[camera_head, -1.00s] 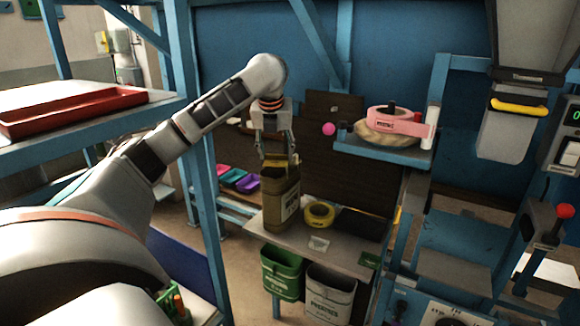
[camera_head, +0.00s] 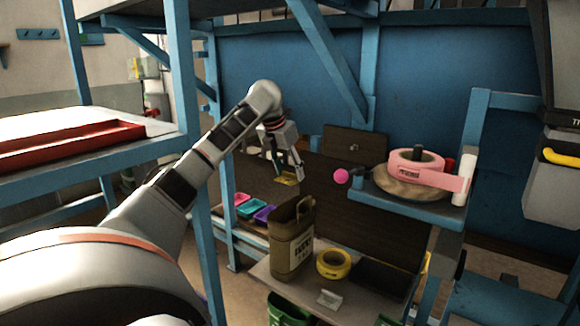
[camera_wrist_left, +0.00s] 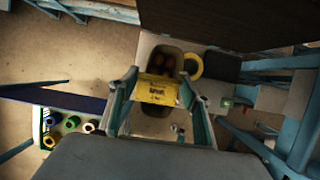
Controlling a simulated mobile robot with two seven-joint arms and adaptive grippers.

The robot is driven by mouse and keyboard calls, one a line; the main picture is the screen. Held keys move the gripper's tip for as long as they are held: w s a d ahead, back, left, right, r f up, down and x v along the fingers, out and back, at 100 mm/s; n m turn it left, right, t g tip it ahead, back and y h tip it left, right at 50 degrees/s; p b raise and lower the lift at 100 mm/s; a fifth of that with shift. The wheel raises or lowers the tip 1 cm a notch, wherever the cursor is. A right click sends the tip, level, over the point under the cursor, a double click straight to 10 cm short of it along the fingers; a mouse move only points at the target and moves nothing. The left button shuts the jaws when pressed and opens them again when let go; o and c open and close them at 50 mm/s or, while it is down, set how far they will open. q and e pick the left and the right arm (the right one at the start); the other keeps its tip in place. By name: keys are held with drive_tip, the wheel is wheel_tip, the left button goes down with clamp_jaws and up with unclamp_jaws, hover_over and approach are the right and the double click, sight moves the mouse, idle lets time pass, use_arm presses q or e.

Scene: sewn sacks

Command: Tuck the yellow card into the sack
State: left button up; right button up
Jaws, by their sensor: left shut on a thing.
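A brown sack (camera_head: 291,250) with a handle-like loop at its top and a pale label stands upright on a small table. My left gripper (camera_head: 286,174) is shut on the yellow card (camera_head: 288,180) and holds it in the air above the sack, clear of its rim. In the left wrist view the card (camera_wrist_left: 158,91), with dark print, lies between the fingers. The sack's dark open mouth (camera_wrist_left: 163,62) shows just beyond and below the card, which covers part of it. My right gripper is not in view.
A yellow tape roll (camera_head: 333,264), a small white block (camera_head: 329,298) and a dark mat (camera_head: 382,279) are right of the sack. Coloured trays (camera_head: 243,206) lie behind left. A blue shelf (camera_head: 415,207) with a pink roll (camera_head: 417,162) juts out at right.

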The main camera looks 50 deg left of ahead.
sight(288, 179)
use_arm(q)
drive_tip(key=shift+f, duration=2.05)
drive_tip(key=o, duration=0.8)
drive_tip(key=v, duration=1.2)
drive_tip(key=shift+s, duration=0.15)
drive_tip(key=shift+f, duration=0.15)
